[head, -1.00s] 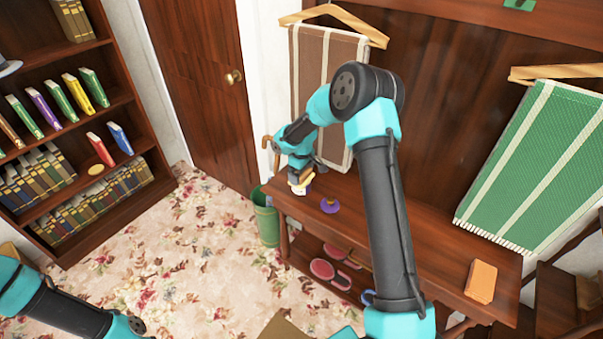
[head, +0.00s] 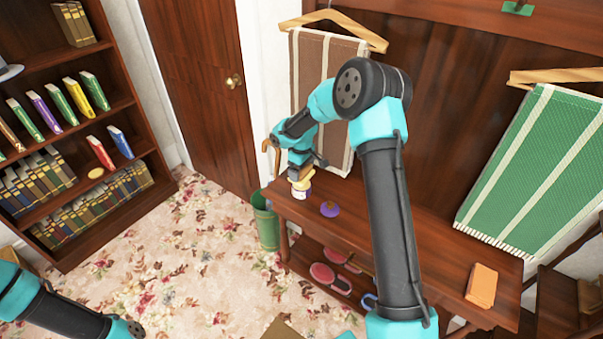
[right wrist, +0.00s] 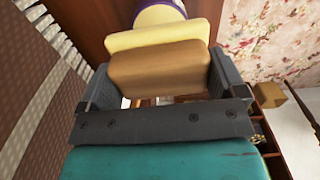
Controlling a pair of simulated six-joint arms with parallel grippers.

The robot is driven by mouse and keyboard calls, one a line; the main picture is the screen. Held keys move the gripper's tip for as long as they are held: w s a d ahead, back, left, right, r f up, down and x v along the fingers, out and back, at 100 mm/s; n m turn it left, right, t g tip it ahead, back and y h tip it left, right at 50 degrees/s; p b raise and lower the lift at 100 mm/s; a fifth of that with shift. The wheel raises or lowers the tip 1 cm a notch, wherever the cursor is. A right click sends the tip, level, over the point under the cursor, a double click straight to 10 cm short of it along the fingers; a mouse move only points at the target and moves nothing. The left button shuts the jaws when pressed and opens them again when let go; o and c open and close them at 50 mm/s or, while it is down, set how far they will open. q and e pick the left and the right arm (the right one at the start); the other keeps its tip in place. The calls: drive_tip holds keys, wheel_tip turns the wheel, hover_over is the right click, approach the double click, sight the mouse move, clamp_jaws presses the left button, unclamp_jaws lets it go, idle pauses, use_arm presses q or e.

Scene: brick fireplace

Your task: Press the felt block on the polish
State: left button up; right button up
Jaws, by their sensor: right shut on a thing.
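My right gripper (head: 301,171) is shut on the felt block, with one dark finger on each side of it in the right wrist view (right wrist: 162,80). The felt block (right wrist: 158,66) has a tan body and a cream layer on its far side, away from my gripper. The polish (head: 302,195) is a small white and purple container at the left end of the bench, just below the block; its purple and white edge shows beyond the cream layer in the wrist view (right wrist: 158,13). I cannot tell whether the block touches it. My left gripper is out of view.
A purple knobbed piece (head: 330,209) lies on the bench (head: 400,240) right of the polish. An orange block (head: 482,285) sits at the bench's right end. A brown striped cloth (head: 310,75) hangs behind my gripper. A green bin (head: 265,220) stands left of the bench.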

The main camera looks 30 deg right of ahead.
drive_tip(key=shift+r, duration=1.55)
drive_tip(key=a+f+m, duration=0.1)
drive_tip(key=a+f, duration=0.3)
drive_tip(key=a, duration=0.7)
drive_tip(key=a+f+m, duration=0.2)
drive_tip(key=a+f, duration=0.2)
drive_tip(key=a, duration=0.7)
drive_tip(key=w+a+f+m, duration=0.1)
drive_tip(key=a+f, duration=0.3)
drive_tip(key=a, duration=0.7)
drive_tip(key=shift+f+m, duration=0.25)
drive_tip(key=shift+m, duration=0.35)
